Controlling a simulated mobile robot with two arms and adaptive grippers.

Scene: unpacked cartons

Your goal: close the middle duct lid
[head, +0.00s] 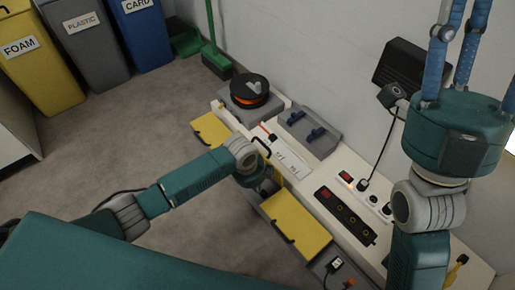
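A row of yellow duct lids runs along the white bench. The left lid (211,129) and the near right lid (297,221) lie swung out toward the floor, each with a dark handle. Between them, the middle lid (274,170) shows only as a narrow yellow strip, apparently tilted up, with a black handle (262,147) at its top. My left gripper (266,186) is at this lid; my own wrist hides most of it, so its fingers and any contact cannot be made out. My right gripper (468,60) is raised at the right, blue fingers apart and empty, tips cut off.
The bench carries a black and orange reel (249,91), a grey box with blue latches (310,130), a black socket panel (345,216) and plugs with cables. A black screen (400,65) stands by the wall. Bins (95,50) and a green broom stand at the back; floor left is clear.

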